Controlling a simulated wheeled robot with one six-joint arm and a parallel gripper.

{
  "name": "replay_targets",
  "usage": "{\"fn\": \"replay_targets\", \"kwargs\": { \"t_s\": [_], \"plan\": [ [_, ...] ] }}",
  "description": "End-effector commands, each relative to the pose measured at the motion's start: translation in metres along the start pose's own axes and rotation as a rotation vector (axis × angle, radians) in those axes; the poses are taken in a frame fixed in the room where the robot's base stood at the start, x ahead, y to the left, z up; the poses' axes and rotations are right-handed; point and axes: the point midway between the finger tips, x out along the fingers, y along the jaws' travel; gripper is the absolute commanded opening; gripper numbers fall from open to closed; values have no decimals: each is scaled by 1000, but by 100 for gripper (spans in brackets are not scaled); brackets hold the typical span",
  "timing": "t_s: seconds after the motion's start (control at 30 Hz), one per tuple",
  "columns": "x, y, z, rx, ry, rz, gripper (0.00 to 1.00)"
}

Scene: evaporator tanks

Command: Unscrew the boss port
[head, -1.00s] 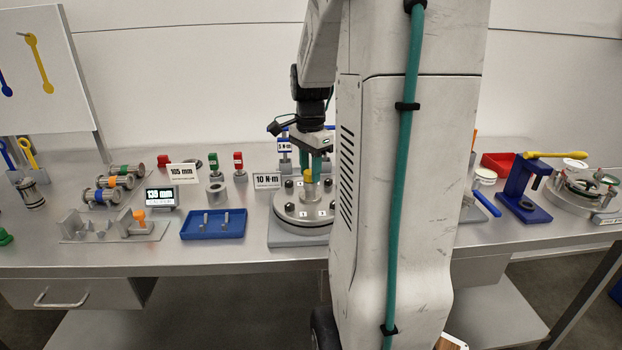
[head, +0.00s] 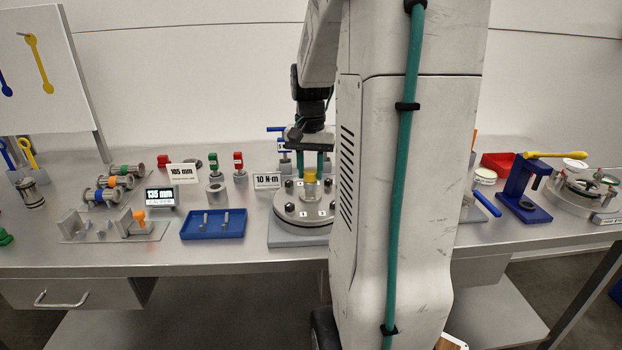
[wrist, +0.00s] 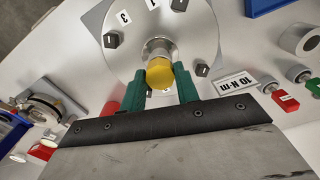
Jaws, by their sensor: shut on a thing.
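The boss port (head: 311,190) stands upright in the middle of a round metal flange plate (head: 290,212). Its yellow cap (head: 310,176) faces up. In the wrist view the yellow cap (wrist: 159,73) sits between the two green fingers of my gripper (wrist: 160,80), with the metal boss collar (wrist: 157,47) beyond it. My gripper (head: 310,168) points down from above and is shut on the yellow cap. My arm column hides the right part of the flange in the head view.
Hex bolts and number tags ring the flange. A "10 N·m" sign (head: 267,180) stands to its left. A blue tray (head: 213,224), a small display (head: 160,197) and metal fittings lie further left. A blue press (head: 524,190) stands at right.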

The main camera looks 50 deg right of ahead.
Motion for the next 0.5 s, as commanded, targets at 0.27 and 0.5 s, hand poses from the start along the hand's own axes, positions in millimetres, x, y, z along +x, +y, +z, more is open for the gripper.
{"fn": "replay_targets", "kwargs": {
  "t_s": [0.27, 0.5],
  "plan": [
    [0, 0, 0, -133, 0, 0, 0],
    [0, 0, 0, -176, 0, 0, 0]
  ]
}}
